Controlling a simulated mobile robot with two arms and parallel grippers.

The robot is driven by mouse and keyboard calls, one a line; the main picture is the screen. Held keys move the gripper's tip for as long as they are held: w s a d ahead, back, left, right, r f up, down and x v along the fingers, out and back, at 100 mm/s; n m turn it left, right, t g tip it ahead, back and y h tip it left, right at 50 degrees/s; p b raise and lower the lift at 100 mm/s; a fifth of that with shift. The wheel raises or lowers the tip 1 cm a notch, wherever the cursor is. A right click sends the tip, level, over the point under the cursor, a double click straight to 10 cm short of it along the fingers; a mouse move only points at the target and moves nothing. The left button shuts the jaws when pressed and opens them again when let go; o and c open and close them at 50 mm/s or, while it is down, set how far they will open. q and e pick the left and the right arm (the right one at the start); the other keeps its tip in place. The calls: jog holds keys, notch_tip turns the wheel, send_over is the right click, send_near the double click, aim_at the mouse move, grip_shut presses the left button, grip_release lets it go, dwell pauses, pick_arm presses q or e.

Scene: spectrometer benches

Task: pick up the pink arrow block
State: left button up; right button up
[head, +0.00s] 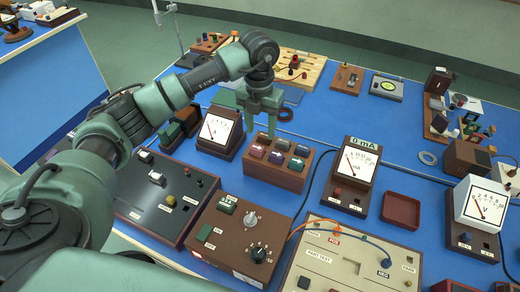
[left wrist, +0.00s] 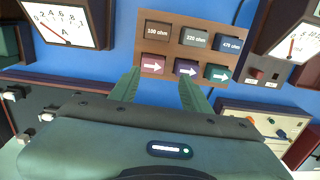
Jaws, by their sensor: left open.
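The pink arrow block (left wrist: 153,64) sits in the front left place of a brown block rack (left wrist: 190,48) in the left wrist view, its white arrow pointing right. In the head view the pink block (head: 257,151) is in the same rack (head: 273,178), left in the near row. My left gripper (head: 259,122) is open and empty, pointing down above and behind the rack's left part. My right gripper is not in view.
A purple arrow block (left wrist: 186,68) and a teal one (left wrist: 217,72) stand to the right in the same row; resistor blocks fill the row behind. Meters flank the rack, left (head: 219,128) and right (head: 357,165). A brown control box (head: 240,232) stands in front.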

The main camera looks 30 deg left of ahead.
aim_at(257, 148)
pick_arm(q)
jog(key=shift+a+f, duration=0.15)
jog(key=shift+a, duration=0.25)
jog(key=f+p, duration=0.1)
jog(key=f, duration=0.1)
jog(key=f+p, duration=0.1)
jog(key=f, duration=0.1)
jog(key=f+p, duration=0.1)
jog(key=f, duration=0.1)
jog(key=shift+s+a+f, duration=0.1)
jog(key=shift+s+f, duration=0.1)
jog(key=shift+s, duration=0.05)
jog(key=shift+f, duration=0.35)
grip_shut()
